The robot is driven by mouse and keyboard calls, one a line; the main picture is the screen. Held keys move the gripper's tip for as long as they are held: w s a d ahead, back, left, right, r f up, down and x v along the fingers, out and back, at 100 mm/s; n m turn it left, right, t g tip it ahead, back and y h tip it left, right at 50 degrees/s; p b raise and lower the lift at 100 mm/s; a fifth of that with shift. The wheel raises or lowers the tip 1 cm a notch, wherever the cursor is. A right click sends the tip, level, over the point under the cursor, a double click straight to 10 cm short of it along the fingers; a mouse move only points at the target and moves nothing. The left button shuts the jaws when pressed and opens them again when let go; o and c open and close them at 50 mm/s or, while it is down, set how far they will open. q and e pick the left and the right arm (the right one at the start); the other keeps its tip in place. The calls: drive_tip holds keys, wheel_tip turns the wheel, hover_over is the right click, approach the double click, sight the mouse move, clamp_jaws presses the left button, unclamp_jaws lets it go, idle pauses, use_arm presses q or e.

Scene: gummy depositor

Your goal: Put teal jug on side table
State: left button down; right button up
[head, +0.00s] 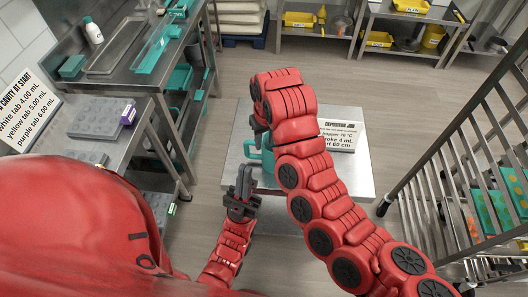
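The teal jug (266,157) shows in part at the side table (347,181), its right side hidden behind my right arm. I cannot tell whether its base rests on the tabletop or hangs just above it. My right arm bends over the jug from the right, and its gripper (263,134) is mostly hidden behind the red links, close to the jug's top. My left gripper (243,172) points up at the table's left front edge, just left of and below the jug. Its fingers look close together, but any gap is unclear.
A sign (341,134) stands on the side table behind my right arm. Steel benches with teal trays (157,48) and a grey mould (103,117) stand at left. A rack (470,165) stands close at right. Open floor lies behind the table.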

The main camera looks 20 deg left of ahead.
drive_tip(key=shift+s+d+r, duration=0.15)
drive_tip(key=shift+r, duration=1.2)
